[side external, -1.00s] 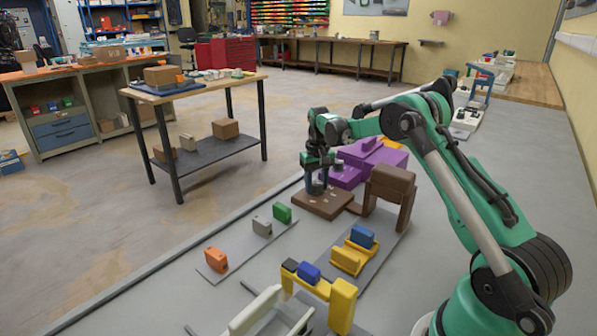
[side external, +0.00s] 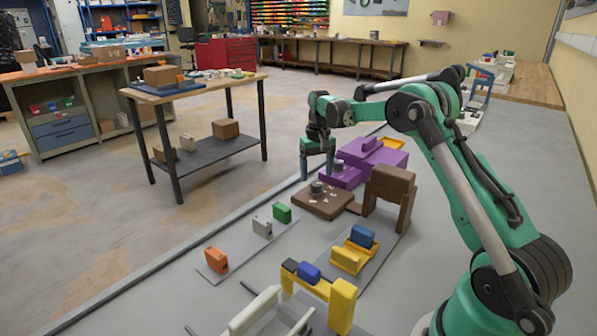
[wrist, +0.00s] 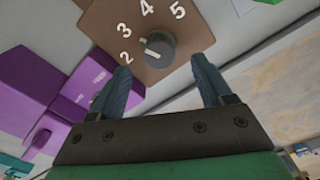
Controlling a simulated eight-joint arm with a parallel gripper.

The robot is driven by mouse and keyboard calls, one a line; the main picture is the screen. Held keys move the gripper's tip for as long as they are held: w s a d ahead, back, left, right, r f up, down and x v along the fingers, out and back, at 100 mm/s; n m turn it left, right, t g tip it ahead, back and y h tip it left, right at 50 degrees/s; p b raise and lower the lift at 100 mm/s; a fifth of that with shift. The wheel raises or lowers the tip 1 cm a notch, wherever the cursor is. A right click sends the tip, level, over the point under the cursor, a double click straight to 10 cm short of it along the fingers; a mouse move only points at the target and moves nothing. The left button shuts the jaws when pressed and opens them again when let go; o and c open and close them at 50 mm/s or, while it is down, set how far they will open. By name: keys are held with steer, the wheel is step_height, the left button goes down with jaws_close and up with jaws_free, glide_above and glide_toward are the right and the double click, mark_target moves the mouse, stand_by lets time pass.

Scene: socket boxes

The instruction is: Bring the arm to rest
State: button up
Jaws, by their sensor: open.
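My gripper (side external: 318,172) hangs at the end of my green arm, above and slightly behind the brown dial box in the side external view. Its two blue-grey fingers are apart with nothing between them. The brown box (side external: 323,206) carries a dark round knob (side external: 317,187) on its top. In the wrist view, my gripper (wrist: 168,75) is open, and the knob (wrist: 158,48) shows beyond the fingertips, apart from them. White numbers 2, 3, 4 and 5 are printed around it on the brown box (wrist: 185,50). The knob's white mark points near the 2.
A purple stepped block (side external: 375,160) and a brown arch-like block (side external: 390,187) stand right of the dial box. Orange (side external: 216,259), grey (side external: 262,226) and green (side external: 282,213) blocks sit on a strip in front. A yellow block set with a blue block (side external: 362,236) lies nearer.

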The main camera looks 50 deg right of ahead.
steer(key=shift+r, duration=1.05)
steer(key=a+r+n+t, duration=0.2)
steer(key=a+r, duration=0.4)
steer(key=a, duration=0.1)
steer(key=s+a+n+t, duration=0.4)
steer(key=s+a+t, duration=0.1)
steer(key=s+a, duration=0.9)
steer(key=shift+a+f, duration=0.2)
steer(key=shift+a, duration=0.35)
